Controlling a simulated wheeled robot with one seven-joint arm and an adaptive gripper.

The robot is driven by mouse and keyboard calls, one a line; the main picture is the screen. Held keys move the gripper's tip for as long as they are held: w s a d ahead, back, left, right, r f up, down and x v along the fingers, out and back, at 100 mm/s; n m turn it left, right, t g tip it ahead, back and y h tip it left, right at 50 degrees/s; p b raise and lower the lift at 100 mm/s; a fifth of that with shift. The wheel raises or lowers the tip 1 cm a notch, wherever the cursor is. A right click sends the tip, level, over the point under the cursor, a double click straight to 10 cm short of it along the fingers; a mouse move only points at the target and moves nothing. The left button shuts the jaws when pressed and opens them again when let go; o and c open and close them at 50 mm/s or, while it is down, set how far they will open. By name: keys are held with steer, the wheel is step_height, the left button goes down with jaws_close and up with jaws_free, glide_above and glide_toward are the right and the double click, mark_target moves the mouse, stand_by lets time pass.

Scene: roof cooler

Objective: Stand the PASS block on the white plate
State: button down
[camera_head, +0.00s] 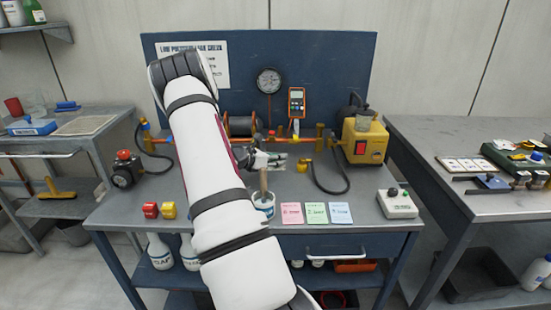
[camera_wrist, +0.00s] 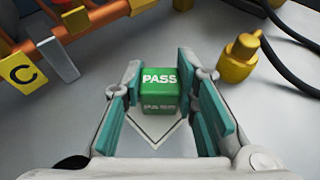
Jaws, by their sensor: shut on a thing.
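The green PASS block (camera_wrist: 160,90) sits between my fingertips in the wrist view, with white PASS lettering on its top and on the side facing the camera. My gripper (camera_wrist: 158,84) is shut on it, with a teal pad against each side. A corner of the white plate (camera_wrist: 160,131) shows below the block; the rest is hidden by the block and fingers. I cannot tell whether the block touches the plate. In the head view my gripper (camera_head: 271,161) is over the back middle of the bench, and the block is not clear there.
Behind the gripper run orange pipes (camera_wrist: 95,20) with a yellow C tag (camera_wrist: 22,72). A yellow fitting (camera_wrist: 238,60) stands close on the right. A cup (camera_head: 264,206), coloured cards (camera_head: 314,213), red block (camera_head: 150,210) and yellow block (camera_head: 169,210) stand nearer the front edge.

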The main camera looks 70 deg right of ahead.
steer(key=c, duration=1.3)
jaws_free()
steer(key=shift+r, duration=0.15)
steer(key=p+v, duration=0.1)
steer(key=v, duration=1.1)
